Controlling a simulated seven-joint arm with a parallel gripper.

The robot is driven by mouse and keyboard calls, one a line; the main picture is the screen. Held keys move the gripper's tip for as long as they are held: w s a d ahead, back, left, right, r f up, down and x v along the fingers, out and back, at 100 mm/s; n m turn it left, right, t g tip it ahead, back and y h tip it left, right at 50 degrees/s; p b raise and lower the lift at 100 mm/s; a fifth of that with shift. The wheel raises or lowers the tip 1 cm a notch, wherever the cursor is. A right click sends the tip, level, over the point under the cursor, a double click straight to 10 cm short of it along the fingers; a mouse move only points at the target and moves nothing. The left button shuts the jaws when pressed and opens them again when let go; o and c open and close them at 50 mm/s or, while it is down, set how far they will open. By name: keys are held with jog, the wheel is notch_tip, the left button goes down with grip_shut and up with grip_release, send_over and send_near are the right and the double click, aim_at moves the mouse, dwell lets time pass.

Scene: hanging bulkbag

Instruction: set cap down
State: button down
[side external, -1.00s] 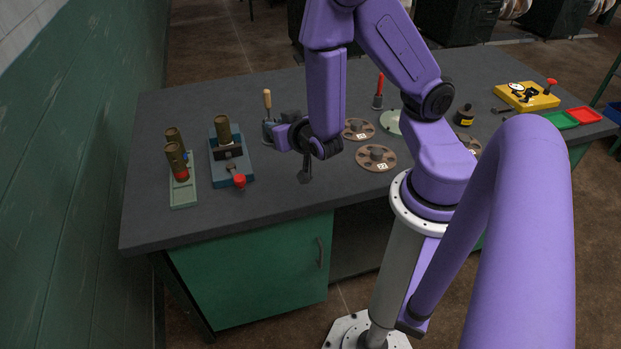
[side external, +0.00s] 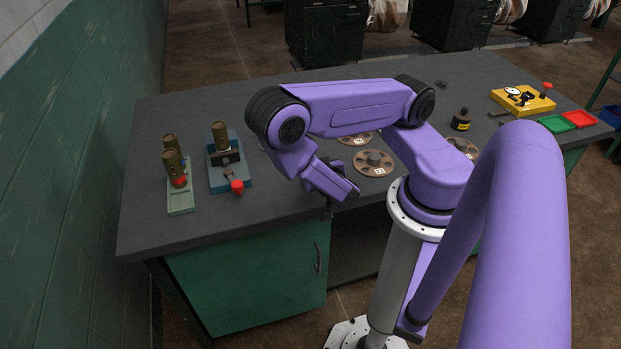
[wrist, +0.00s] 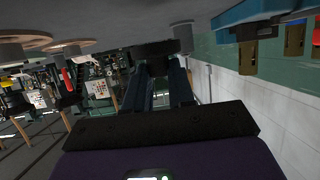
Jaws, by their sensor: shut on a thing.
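My gripper (wrist: 167,88) shows in the wrist view with its two dark fingers shut on a dark, round cap (wrist: 162,48) at their tips. In the side view my gripper (side external: 328,206) hangs near the table's front edge, and its fingertips and the cap are mostly hidden behind my wrist. The cap looks close to the grey table top (wrist: 130,22) in the wrist view; I cannot tell whether it touches.
A blue fixture (side external: 216,181) with a brass cylinder (side external: 220,136) and a red knob (side external: 237,186) stands left of my gripper. A green tray (side external: 181,203) holds more cylinders. Brown discs (side external: 374,170) lie to the right. The front-left table surface is clear.

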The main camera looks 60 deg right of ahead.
jog(key=shift+f, duration=2.25)
jog(key=c, duration=1)
grip_release()
jog(key=shift+f, duration=0.15)
jog(key=shift+o, duration=0.2)
